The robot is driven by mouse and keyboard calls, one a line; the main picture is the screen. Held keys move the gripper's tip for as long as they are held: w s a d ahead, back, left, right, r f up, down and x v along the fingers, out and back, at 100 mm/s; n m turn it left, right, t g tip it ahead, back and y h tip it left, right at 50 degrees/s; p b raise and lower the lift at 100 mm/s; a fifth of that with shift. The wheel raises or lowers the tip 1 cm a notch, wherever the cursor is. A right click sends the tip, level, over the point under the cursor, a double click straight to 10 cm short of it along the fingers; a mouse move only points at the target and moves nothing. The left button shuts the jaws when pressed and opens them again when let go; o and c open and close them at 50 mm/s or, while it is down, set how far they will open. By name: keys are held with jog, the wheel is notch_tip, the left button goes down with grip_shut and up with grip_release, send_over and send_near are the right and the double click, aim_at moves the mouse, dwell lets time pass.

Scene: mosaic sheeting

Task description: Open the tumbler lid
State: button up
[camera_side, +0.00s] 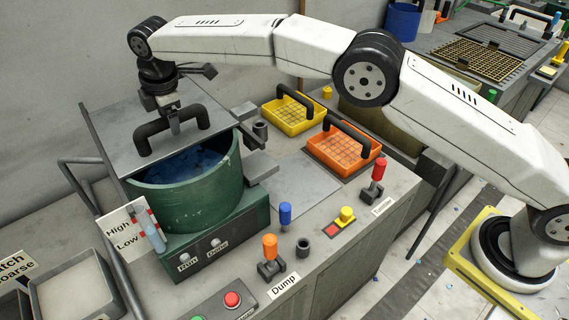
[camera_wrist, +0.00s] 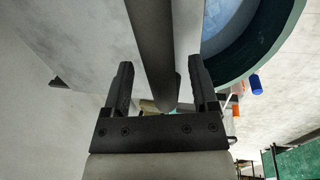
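The green tumbler (camera_side: 190,200) stands at the left of the bench, with blue pieces (camera_side: 178,166) showing inside. Its lid, a flat grey plate (camera_side: 115,124) with a black bar handle (camera_side: 146,135), is over the back of the tumbler. The front of the mouth shows below the lid's near edge; I cannot tell whether the lid is tilted or slid. My gripper (camera_side: 174,124) is at the handle. In the wrist view, the handle (camera_wrist: 150,40) runs between the two fingers of my gripper (camera_wrist: 161,68), which stand apart with gaps beside it. The tumbler's rim (camera_wrist: 275,55) shows there too.
A yellow tray (camera_side: 293,117) and an orange tray (camera_side: 344,148) with black handles sit right of the tumbler. A High/Low sign (camera_side: 122,229) is at the tumbler's left.

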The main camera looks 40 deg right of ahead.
jog(key=shift+d, duration=0.1)
notch_tip(320, 180, up, 8)
jog(key=s, duration=0.1)
jog(key=shift+s+f, duration=0.2)
jog(key=shift+s, duration=0.05)
dwell(0.4)
jog(key=w+a+r+n+t+y, duration=0.1)
jog(key=w+a+r+t+y, duration=0.1)
jog(key=w+a+t+y, duration=0.3)
jog(key=f+t, duration=0.1)
jog(key=s+f+t, duration=0.1)
jog(key=s+f+m+t+y, duration=0.1)
jog(key=f, duration=0.1)
jog(key=shift+s+a, duration=0.1)
jog(key=shift+a, duration=0.2)
jog(key=s+d+f+n+t, duration=0.3)
jog(key=s+d+f+t, duration=0.1)
jog(key=s+d, duration=0.4)
jog(key=shift+f+n+t, duration=0.3)
jog(key=shift+f, duration=0.6)
